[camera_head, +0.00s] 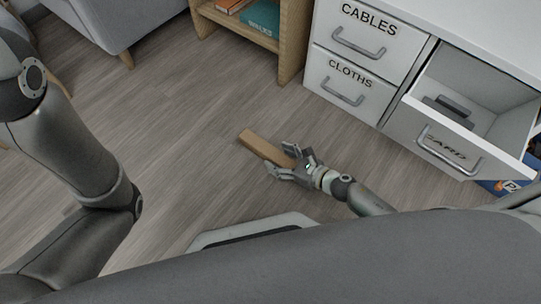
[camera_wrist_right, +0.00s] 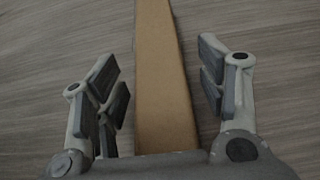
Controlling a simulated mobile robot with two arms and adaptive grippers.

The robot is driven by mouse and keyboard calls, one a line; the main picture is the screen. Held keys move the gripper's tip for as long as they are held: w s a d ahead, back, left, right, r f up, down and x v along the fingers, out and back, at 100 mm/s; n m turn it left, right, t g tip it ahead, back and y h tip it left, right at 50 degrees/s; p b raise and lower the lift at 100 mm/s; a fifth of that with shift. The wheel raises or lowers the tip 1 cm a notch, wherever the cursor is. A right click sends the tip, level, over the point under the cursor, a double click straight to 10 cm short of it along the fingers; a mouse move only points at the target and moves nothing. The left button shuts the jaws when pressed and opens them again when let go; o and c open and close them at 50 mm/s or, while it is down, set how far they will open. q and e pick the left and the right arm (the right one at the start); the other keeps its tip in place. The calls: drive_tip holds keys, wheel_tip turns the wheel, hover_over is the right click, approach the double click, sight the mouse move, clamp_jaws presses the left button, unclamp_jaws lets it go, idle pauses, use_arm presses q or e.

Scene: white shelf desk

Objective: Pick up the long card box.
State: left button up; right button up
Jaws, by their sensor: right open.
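The long card box (camera_head: 260,146) is a narrow brown bar lying on the wooden floor in the head view. In the right wrist view the box (camera_wrist_right: 163,75) runs away from me between the two fingers. My right gripper (camera_head: 284,162) is open above or around the near part of the box. In the right wrist view the fingers of the gripper (camera_wrist_right: 161,90) stand apart from the box, with a gap on each side. The near end of the box is hidden by the gripper. My left arm comes in from the left, but its gripper is out of view.
A white desk (camera_head: 470,25) stands at the right, with closed CABLES (camera_head: 360,38) and CLOTHS (camera_head: 345,80) drawers. The drawer marked CARD (camera_head: 450,150) is open. A wooden shelf (camera_head: 293,45) and grey sofa (camera_head: 115,25) stand behind. Floor around the box is clear.

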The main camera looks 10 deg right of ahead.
drive_tip(key=c, duration=1.1)
drive_tip(key=shift+w+r, duration=0.1)
drive_tip(key=shift+r, duration=0.05)
